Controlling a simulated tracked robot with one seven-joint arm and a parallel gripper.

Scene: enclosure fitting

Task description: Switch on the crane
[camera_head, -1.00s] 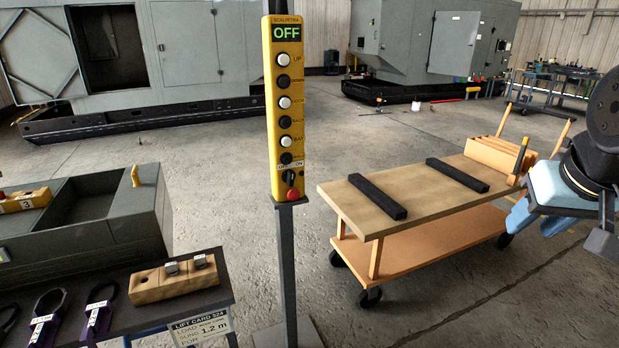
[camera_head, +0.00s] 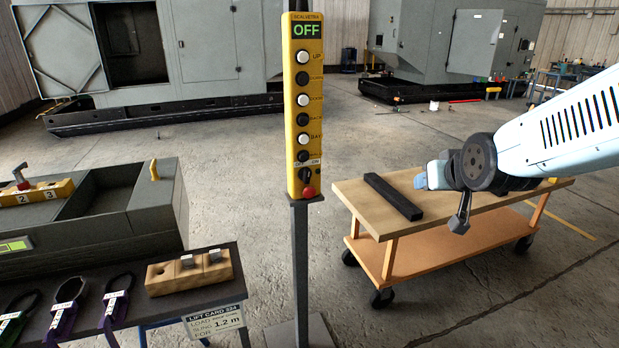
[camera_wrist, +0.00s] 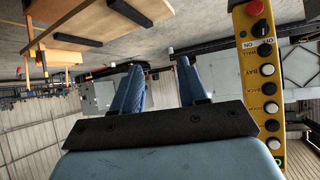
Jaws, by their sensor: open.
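The yellow crane control pendant (camera_head: 304,110) stands upright on a grey post, its green display reading OFF. It has a column of white and black buttons, a black rotary switch (camera_head: 306,175) marked OFF and ON near the bottom, and a red button (camera_head: 309,191) below that. The pendant also shows in the wrist view (camera_wrist: 262,80), upside down at the right. My gripper (camera_wrist: 158,75) is open and empty, its two blue fingers apart. In the head view my gripper (camera_head: 435,175) is to the right of the pendant, above the cart, apart from the switch.
An orange cart (camera_head: 440,257) with a wooden top and a black bar (camera_head: 393,197) stands right of the post. At left are a dark table with slings (camera_head: 65,308), a wooden block (camera_head: 188,273) and a grey box (camera_head: 150,205). Floor around the post is clear.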

